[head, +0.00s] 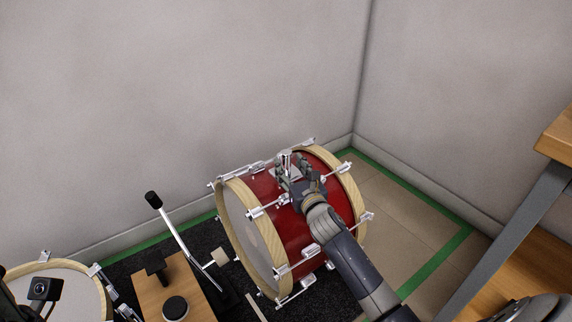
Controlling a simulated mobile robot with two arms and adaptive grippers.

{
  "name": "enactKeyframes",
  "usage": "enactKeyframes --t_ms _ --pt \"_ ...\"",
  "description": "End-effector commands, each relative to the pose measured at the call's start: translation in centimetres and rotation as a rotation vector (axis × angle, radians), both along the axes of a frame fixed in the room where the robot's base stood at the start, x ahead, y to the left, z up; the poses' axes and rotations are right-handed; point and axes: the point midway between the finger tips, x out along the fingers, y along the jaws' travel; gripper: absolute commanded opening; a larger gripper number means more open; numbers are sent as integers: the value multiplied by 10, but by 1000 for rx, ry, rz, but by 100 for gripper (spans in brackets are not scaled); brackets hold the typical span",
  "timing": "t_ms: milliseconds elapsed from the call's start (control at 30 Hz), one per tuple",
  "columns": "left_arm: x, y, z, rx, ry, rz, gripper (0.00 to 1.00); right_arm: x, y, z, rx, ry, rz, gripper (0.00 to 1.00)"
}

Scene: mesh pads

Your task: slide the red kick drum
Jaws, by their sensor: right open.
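The red kick drum (291,228) lies on its side on the floor, with pale wooden hoops, chrome lugs and a white head facing left. My right gripper (287,170) is over the top of its red shell, close to a chrome bracket on top. It is open, and I cannot tell whether its fingers touch the drum. My right forearm comes in from the bottom right and hides part of the shell and the right hoop.
A black mat (130,271) lies under the drum. A pedal with a chrome lever (178,229) and a wooden block (176,287) stand left. Another drum (62,282) is bottom left. Grey walls meet behind. Green tape (435,265) crosses tan flooring right, beside a wooden table (557,137).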

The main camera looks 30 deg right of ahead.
Motion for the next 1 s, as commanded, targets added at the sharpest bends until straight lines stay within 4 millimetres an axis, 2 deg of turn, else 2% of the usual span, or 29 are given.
enactKeyframes --t_ms 100,300,667,867,900,1000 --pt "-1 -1 1 2 -25 1 40 18 -2 -2 0 -1 1 46" --pt "-1 -1 6 4 -44 3 40 34 -4 -1 1 0 1 46" --pt "-1 -2 8 6 -50 2 40 37 -4 0 0 0 1 46" --pt "-1 -2 8 6 -50 2 40 37 -4 0 1 0 1 3" --pt "-1 -2 8 6 -50 2 40 37 -4 0 1 0 1 0" --pt "-1 -2 8 6 -50 2 40 37 -4 0 1 0 1 0"
